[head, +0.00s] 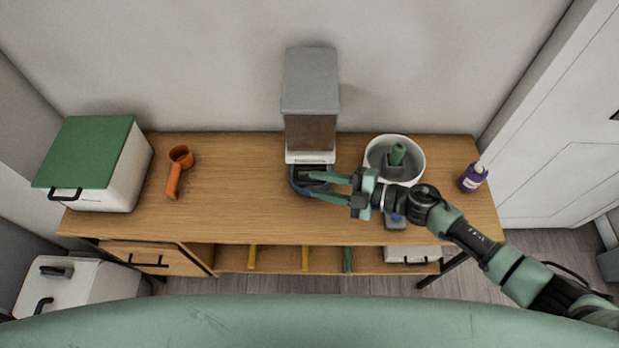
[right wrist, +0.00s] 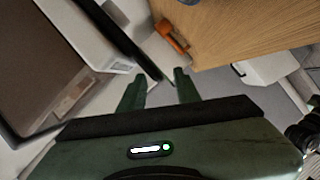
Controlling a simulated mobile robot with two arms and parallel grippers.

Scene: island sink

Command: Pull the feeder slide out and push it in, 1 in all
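The feeder (head: 310,90) stands against the wall at the back of the table, with a grey top, brown contents and a white base. Its black slide (head: 308,171) shows low at the front, over a dark blue bowl (head: 294,186). My right gripper (head: 312,184) reaches in from the right, its two fingers apart at the slide and bowl. In the right wrist view the fingers (right wrist: 159,73) are open, with the end of a dark bar close to the gap between them. I cannot tell whether they touch it. My left gripper is not in view.
A white box with a green lid (head: 90,155) and an orange scoop (head: 177,167) are on the left. A white bowl (head: 418,150) with a green object and a purple bottle (head: 472,178) are on the right.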

